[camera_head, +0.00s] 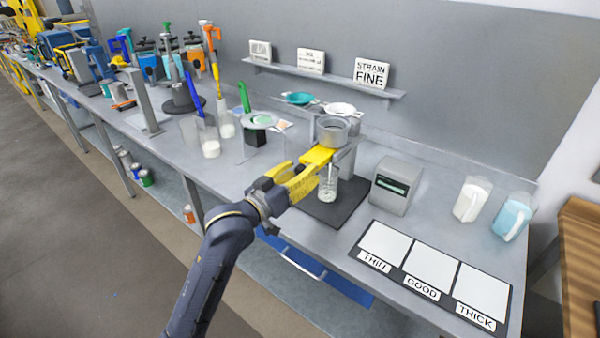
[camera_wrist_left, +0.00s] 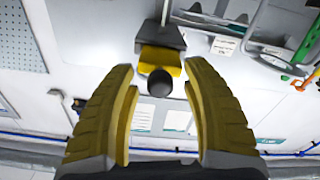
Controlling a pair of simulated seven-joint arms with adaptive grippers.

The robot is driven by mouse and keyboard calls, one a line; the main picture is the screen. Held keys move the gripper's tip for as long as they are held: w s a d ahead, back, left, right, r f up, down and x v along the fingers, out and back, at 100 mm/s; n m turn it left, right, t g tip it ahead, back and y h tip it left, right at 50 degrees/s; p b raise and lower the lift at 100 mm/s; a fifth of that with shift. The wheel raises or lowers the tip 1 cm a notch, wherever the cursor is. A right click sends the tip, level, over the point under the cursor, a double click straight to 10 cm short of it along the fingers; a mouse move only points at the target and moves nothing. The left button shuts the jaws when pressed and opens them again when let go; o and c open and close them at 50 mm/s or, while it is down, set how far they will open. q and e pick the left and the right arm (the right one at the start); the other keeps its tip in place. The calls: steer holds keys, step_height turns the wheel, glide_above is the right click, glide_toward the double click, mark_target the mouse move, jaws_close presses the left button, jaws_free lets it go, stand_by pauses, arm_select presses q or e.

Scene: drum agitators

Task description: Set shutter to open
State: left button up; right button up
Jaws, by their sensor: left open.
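The shutter is a yellow slide (camera_head: 317,155) under a grey metal cup (camera_head: 332,131) on a stand. In the left wrist view the yellow part (camera_wrist_left: 160,58) has a dark round knob (camera_wrist_left: 160,84) facing me. My left gripper (camera_head: 302,175) has yellow fingers and is open at the near-left side of the shutter. In the wrist view the knob lies between the two open fingers (camera_wrist_left: 159,76), with gaps on both sides. The fingers partly hide the knob in the head view, so I cannot tell the shutter's setting. My right gripper is not in view.
A glass jar (camera_head: 328,186) stands below the cup on a dark base (camera_head: 345,203). A grey display box (camera_head: 396,185) is to the right. White pads (camera_head: 432,266) labelled THIN, GOOD, THICK lie at the front right. Two jugs (camera_head: 471,200) stand behind them. A round-topped stand (camera_head: 258,120) is to the left.

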arm_select(q)
steer(key=v, duration=1.2)
stand_by(0.4)
